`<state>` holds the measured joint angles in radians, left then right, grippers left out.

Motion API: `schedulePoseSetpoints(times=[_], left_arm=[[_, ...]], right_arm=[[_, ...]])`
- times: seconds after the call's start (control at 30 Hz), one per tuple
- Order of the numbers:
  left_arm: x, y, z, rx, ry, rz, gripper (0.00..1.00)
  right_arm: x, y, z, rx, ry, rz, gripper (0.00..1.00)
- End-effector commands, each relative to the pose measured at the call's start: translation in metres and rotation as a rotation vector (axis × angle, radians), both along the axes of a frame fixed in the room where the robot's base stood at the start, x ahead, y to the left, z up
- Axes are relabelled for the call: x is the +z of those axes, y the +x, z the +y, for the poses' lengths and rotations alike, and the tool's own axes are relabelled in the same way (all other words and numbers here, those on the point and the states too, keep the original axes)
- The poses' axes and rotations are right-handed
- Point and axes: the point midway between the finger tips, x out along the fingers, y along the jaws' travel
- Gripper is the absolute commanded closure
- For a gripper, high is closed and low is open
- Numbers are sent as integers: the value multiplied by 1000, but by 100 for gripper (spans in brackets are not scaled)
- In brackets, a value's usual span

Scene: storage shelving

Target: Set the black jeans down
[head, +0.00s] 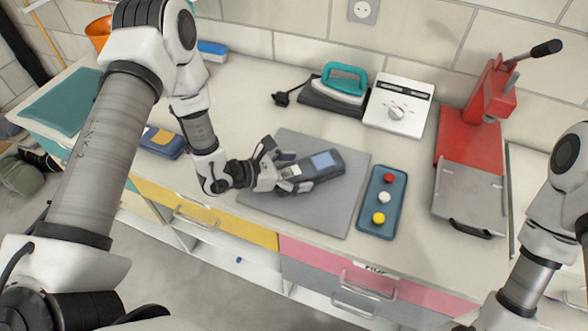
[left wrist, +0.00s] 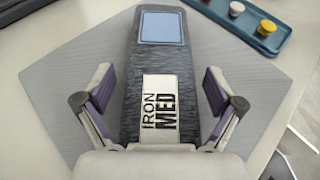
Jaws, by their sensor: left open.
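The black jeans (head: 322,167) lie folded into a narrow dark strip on the grey mat (head: 330,211), with a blue patch at the far end. In the left wrist view the jeans (left wrist: 162,64) run away from my gripper, and a white label reading "IRON MED" shows on their near part. My left gripper (head: 281,169) is at their near end. In the left wrist view its fingers (left wrist: 158,98) stand apart on either side of the jeans, with a gap on each side. My right arm shows at the right edge, but its gripper is out of view.
A blue tray with red, white and yellow buttons (head: 372,228) lies right of the mat. Behind are a teal-handled iron (head: 343,82) and a white control box (head: 399,101). A red press (head: 470,135) stands at right. A blue and yellow folded item (head: 163,142) lies left.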

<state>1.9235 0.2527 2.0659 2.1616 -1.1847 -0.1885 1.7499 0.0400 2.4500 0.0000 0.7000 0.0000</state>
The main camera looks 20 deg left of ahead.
Motion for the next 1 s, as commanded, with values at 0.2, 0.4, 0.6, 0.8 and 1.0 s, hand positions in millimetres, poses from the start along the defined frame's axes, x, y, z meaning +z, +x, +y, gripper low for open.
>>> schedulePoseSetpoints(times=[0.2, 0.4, 0.6, 0.8, 1.0], left_arm=[[10, -12, 17, 8, -3, 0, 7], [29, -41, 47, 9, -6, -2, 7], [45, -64, 71, 7, -5, -1, 7], [49, -75, 80, 1, -1, 0, 7], [43, -85, 73, -53, 21, 19, 7]], right_arm=[[-3, 0, 0, 0, 0, 0, 60], [-7, 0, 0, 0, 0, 0, 60], [-3, 0, 0, 0, 0, 0, 60], [-1, 0, 0, 0, 0, 0, 60], [-2, 0, 0, 0, 0, 0, 60]])
